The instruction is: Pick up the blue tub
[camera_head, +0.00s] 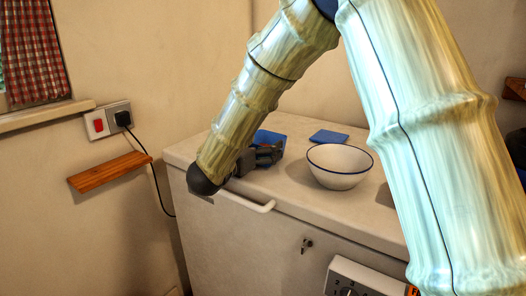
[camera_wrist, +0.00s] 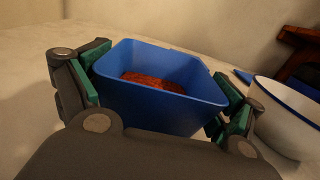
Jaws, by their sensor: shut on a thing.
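The blue tub (camera_wrist: 158,98) is a small, open-topped tub with reddish-brown contents (camera_wrist: 152,82). In the wrist view it sits between the green-padded fingers of my gripper (camera_wrist: 160,105), which is shut on it from both sides. In the head view the tub (camera_head: 270,138) shows behind my gripper (camera_head: 262,155), at the left end of the white chest top; the gripper and arm partly hide it. The tub looks upright. I cannot tell whether its base touches the surface.
A white bowl with a dark blue rim (camera_head: 339,167) stands on the chest top (camera_head: 288,190), right of the tub. A flat blue piece (camera_head: 329,137) lies behind it. The chest's handle (camera_head: 250,203) runs along the front. A wooden wall ledge (camera_head: 110,171) is at left.

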